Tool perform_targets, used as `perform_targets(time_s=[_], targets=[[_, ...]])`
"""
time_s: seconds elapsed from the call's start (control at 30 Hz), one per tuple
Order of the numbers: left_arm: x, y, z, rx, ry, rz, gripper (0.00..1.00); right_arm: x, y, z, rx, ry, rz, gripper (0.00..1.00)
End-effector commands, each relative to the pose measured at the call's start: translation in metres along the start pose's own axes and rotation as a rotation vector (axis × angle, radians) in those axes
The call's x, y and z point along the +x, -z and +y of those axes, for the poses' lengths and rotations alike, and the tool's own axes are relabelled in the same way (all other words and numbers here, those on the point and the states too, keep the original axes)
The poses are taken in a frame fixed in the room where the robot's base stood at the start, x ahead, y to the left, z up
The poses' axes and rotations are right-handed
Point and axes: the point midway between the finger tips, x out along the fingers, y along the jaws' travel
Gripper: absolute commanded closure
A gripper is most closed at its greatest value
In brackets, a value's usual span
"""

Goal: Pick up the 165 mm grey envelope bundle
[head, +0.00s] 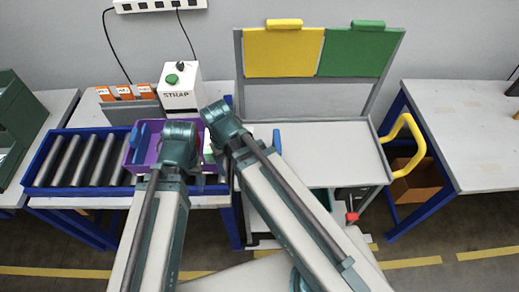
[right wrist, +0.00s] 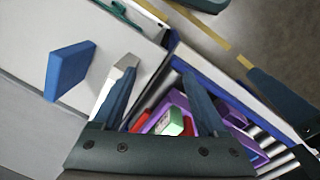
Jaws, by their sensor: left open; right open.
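I cannot pick out the grey envelope bundle for certain in either view. A pale grey strip (right wrist: 113,88) shows beside the left finger in the right wrist view; I cannot tell whether it is a bundle. The purple tote (head: 143,158) stands on the roller conveyor, partly hidden by my arms; it also shows in the right wrist view (right wrist: 177,97), with red items and a green-and-white item (right wrist: 171,122) inside. My left gripper (head: 180,150) is open over the tote. My right gripper (right wrist: 160,78) is open, its fingers above the area between trolley and tote.
The blue-framed roller conveyor (head: 72,158) is at the left. The white STRAP box (head: 180,92) stands behind the tote. The trolley top (head: 335,152) is largely clear, with a blue block (right wrist: 70,70) near its left edge. A yellow handle (head: 414,145) sticks out at its right.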

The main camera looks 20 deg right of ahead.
Motion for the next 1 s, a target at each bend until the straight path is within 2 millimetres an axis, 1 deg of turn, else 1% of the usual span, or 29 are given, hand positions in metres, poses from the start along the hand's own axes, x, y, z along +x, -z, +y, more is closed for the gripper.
perform_targets(time_s=[0.03, 0.13, 0.23, 0.3, 0.37, 0.47, 0.67, 0.87, 1.0], targets=[[-0.013, -0.001, -0.001, 0.000, 0.000, 0.000, 0.40, -0.012, 0.025, 0.019, 0.083, 0.013, 0.003, 0.25], [-0.023, -0.001, -0.002, 0.000, 0.000, 0.000, 0.40, -0.021, 0.053, 0.053, 0.236, 0.041, 0.010, 0.25], [-0.030, -0.002, -0.003, 0.000, 0.000, 0.000, 0.40, -0.027, 0.073, 0.083, 0.360, 0.063, 0.016, 0.25], [-0.034, -0.002, -0.003, 0.001, 0.000, 0.000, 0.40, -0.029, 0.081, 0.099, 0.422, 0.074, 0.018, 0.25], [-0.035, -0.002, -0.003, 0.001, 0.000, 0.000, 0.40, -0.030, 0.085, 0.108, 0.457, 0.080, 0.020, 0.25], [-0.035, -0.002, -0.003, 0.001, 0.000, 0.000, 0.40, -0.029, 0.087, 0.114, 0.483, 0.085, 0.022, 0.25], [-0.029, -0.002, -0.003, 0.001, 0.000, 0.000, 0.40, -0.023, 0.086, 0.113, 0.483, 0.085, 0.022, 0.25], [-0.008, 0.000, -0.001, 0.000, 0.000, 0.000, 0.40, -0.002, 0.087, 0.111, 0.481, 0.085, 0.022, 0.25], [0.013, 0.001, 0.001, 0.000, 0.000, 0.000, 0.40, 0.019, 0.088, 0.109, 0.481, 0.085, 0.022, 0.25]])
